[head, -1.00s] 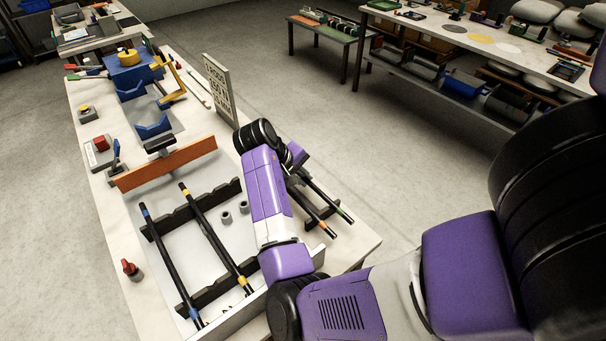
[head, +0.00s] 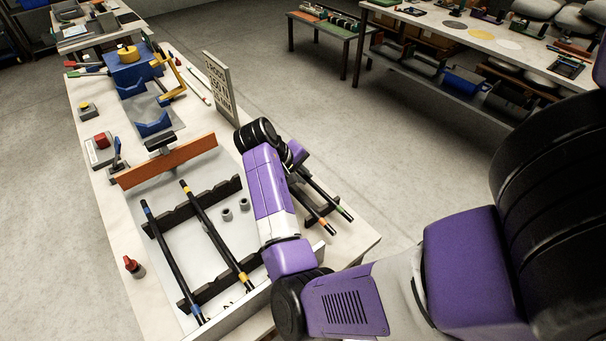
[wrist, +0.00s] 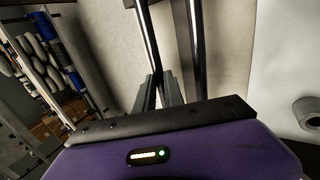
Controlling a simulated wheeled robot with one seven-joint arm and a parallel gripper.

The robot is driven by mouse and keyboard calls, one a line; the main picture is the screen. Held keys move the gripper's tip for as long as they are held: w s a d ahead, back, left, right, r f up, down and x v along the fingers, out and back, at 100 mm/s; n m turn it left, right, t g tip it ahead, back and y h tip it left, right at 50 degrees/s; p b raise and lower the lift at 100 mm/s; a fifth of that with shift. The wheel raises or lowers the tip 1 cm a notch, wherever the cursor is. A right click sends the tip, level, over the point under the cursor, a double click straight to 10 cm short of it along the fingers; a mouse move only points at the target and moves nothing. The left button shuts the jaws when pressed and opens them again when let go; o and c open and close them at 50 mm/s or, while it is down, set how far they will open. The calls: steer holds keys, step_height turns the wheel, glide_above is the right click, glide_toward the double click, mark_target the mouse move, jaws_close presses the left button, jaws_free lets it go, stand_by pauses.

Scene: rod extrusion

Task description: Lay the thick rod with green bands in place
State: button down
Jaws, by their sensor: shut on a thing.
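The dark rod with a green band (head: 342,209) is at the right side of the bench, beside a rod with an orange band (head: 324,222). Both pass over a black notched rack (head: 325,208). My gripper (wrist: 160,92) is shut on the left of the two rods in the wrist view, which appears to be the green-banded rod (wrist: 148,40); the other rod (wrist: 196,45) lies apart to its right. My arm hides the far ends of both in the head view. Whether the held rod is clear of its rack cannot be told.
A white tray has two black notched supports (head: 215,194) carrying a blue-banded rod (head: 168,247) and a yellow-banded rod (head: 213,232). An orange board (head: 170,163) stands at its far end. Two grey rings (head: 244,204) lie inside. A sign (head: 219,88) stands beyond my arm.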

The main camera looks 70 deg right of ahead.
steer(key=c, duration=1.3)
jaws_free()
steer(key=shift+c, duration=0.2)
steer(key=shift+r, duration=0.1)
steer(key=v, duration=0.7)
steer(key=shift+w+a+r, duration=0.1)
steer(key=shift+a+r, duration=0.1)
